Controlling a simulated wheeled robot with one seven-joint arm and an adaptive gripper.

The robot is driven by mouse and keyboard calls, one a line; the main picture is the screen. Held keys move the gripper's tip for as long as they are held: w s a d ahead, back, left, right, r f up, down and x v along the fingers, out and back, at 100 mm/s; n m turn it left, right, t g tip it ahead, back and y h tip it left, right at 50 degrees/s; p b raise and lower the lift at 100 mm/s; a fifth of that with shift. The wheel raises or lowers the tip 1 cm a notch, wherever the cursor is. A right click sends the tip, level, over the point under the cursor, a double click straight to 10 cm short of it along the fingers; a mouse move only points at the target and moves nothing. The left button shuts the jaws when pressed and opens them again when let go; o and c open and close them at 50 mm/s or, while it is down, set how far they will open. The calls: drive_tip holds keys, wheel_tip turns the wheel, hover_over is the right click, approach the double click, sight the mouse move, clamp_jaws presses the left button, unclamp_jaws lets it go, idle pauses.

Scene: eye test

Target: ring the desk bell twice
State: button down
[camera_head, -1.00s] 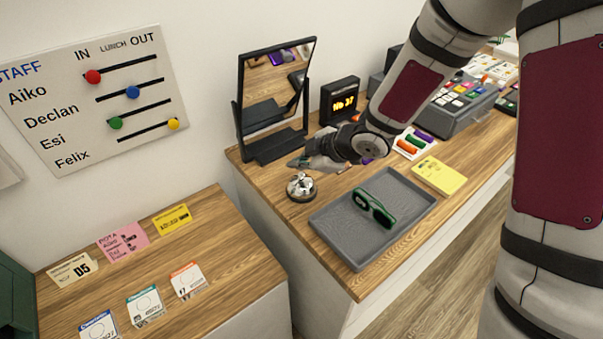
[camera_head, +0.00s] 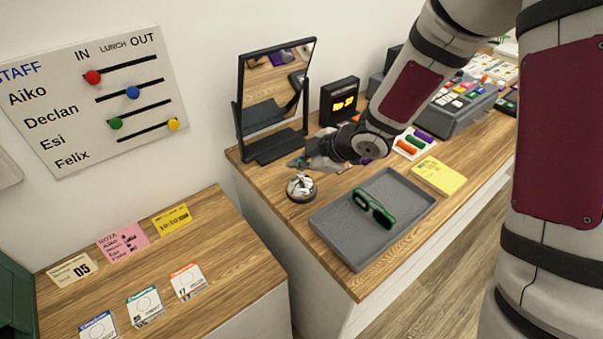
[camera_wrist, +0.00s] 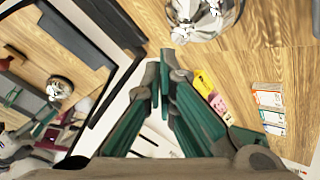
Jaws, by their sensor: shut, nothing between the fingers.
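The desk bell (camera_head: 301,188) is a shiny silver dome on a dark base, standing upright near the left end of the wooden counter. My gripper (camera_head: 293,163) is just behind and above it in the head view, apart from it, with dark green fingers. In the wrist view the bell (camera_wrist: 203,16) is cut by the top edge, beyond the fingertips. There my gripper (camera_wrist: 166,62) is shut with nothing between its tips.
A black-framed mirror (camera_head: 272,92) stands behind the bell; the wrist view shows a bell reflected in it. A grey tray (camera_head: 341,241) with green glasses (camera_head: 374,208) lies in front, right of the bell. A number display (camera_head: 340,101) stands behind my gripper. A lower counter (camera_head: 225,225) is at left.

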sight(300, 176)
drive_tip(key=shift+f, duration=0.15)
drive_tip(key=shift+f+b, duration=0.3)
drive_tip(key=shift+f+b, duration=0.35)
drive_tip(key=shift+f, duration=0.1)
idle(0.8)
drive_tip(key=shift+r, duration=0.15)
drive_tip(key=shift+r+p, duration=0.75)
drive_tip(key=shift+p, duration=0.2)
drive_tip(key=shift+r+p, duration=2.25)
drive_tip(key=shift+r, duration=0.3)
